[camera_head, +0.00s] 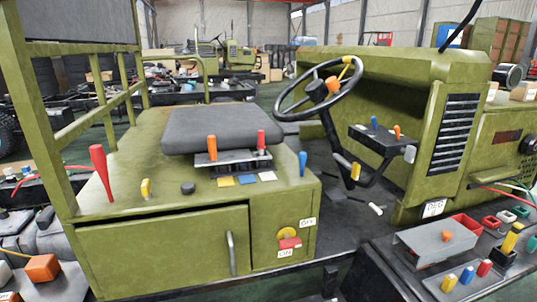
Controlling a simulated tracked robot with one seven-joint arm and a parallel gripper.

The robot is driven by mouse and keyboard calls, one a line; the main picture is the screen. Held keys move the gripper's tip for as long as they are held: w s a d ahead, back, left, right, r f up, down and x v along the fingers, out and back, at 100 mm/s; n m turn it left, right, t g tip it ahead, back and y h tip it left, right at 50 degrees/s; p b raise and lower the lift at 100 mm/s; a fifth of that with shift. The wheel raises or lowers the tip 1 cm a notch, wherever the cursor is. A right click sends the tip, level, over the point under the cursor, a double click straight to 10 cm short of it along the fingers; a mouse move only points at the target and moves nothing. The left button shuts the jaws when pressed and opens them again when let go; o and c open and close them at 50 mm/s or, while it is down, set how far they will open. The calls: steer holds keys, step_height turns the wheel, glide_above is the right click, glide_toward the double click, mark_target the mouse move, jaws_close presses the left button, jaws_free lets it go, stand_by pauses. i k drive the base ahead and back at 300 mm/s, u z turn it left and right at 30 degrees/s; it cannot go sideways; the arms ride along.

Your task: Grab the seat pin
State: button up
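The black seat (222,128) rests on a green base box. Several coloured pin or lever shapes stand around it: an orange one (212,148) and a red one (261,140) at a metal bracket (232,161) at the seat's front edge, a blue one (303,162) at the box's right front corner, a short yellow one (146,189) and a tall red one (101,172) at the left. I cannot tell for certain which is the seat pin. My gripper is not in view.
A steering wheel (281,107) and pedal area lie right of the seat. Green rails (105,115) rise at the left. The box front has a handle (231,253) and a red-yellow ON/OFF switch (289,239). A dark bench at right holds a grey metal cover (430,250) and coloured parts.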

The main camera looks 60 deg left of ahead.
mark_target(261, 147)
steer(key=k, duration=0.6)
steer(key=z, duration=0.45)
steer(key=i, duration=0.1)
steer(key=u, duration=2.9)
steer(key=i, duration=1)
steer(key=z, duration=0.15)
steer(key=k, duration=0.75)
steer(key=u, duration=0.2)
